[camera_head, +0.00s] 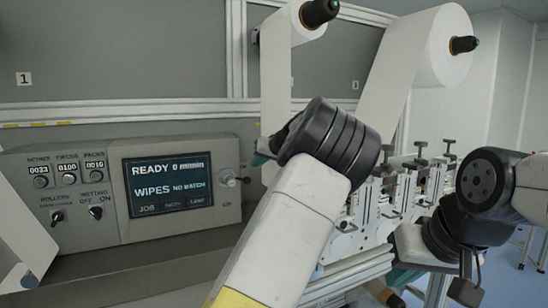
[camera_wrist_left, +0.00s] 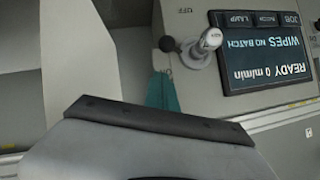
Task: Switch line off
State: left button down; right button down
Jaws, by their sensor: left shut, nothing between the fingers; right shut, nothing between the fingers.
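The control panel (camera_head: 120,190) is at the left in the head view. Its screen (camera_head: 168,184) reads "READY 0 m/min" and "WIPES NO BATCH". A pale lever switch (camera_head: 228,178) sticks out just right of the screen. In the left wrist view the picture is upside down and the lever switch (camera_wrist_left: 205,45) stands beside the screen (camera_wrist_left: 265,50), with small labels near it, one at least partly unreadable. My left gripper (camera_head: 260,160) is shut and empty, just right of the lever and apart from it, mostly hidden by my wrist. Its teal fingers (camera_wrist_left: 162,92) show in the wrist view. My right gripper (camera_head: 400,276) is shut, low at the right, partly hidden.
Left of the screen are several counters (camera_head: 68,168), a rollers switch (camera_head: 57,217) and a wetting switch (camera_head: 96,212). White web rolls (camera_head: 445,50) hang above. The machine's metal stations (camera_head: 400,190) stand behind my arms. A ledge (camera_head: 120,275) runs below the panel.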

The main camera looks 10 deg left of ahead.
pick_arm(q)
jog(key=shift+s+a+f, duration=0.1)
jog(key=shift+a+f, duration=0.15)
jog(key=shift+f, duration=0.35)
jog(key=shift+w+a+f, duration=0.1)
jog(key=shift+a+f, duration=0.1)
jog(key=shift+f, duration=0.45)
jog(key=shift+s+a+f, duration=0.1)
jog(key=shift+a+f, duration=0.15)
jog(key=shift+f, duration=0.35)
jog(key=shift+f, duration=0.1)
